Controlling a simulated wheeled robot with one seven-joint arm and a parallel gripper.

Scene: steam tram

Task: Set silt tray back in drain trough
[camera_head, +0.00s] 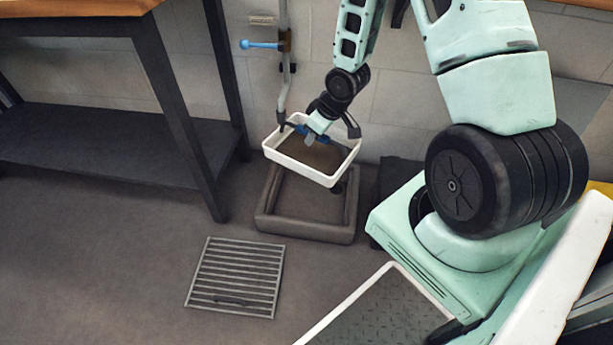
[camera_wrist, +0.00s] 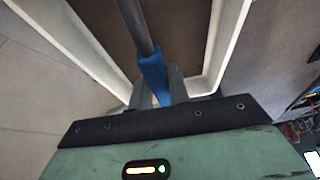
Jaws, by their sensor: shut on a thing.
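The silt tray (camera_head: 298,168) is a white-rimmed rectangular tray with a brown inside. It hangs in the air above the drain trough, slightly tilted. My gripper (camera_head: 316,132) is shut on the tray's blue handle grip. In the wrist view my gripper (camera_wrist: 164,99) has the blue grip between its fingers, with the tray's white walls (camera_wrist: 228,45) on both sides. The drain trough (camera_head: 300,229) is a low grey-brown rectangular frame on the floor by the wall. The tray hides part of its back and inside.
A slatted grate (camera_head: 236,277) lies on the floor, front left of the trough. A pipe (camera_head: 285,75) with a blue lever (camera_head: 262,44) comes down the wall close behind the tray. A dark-legged workbench (camera_head: 165,85) stands at left. The floor at front left is clear.

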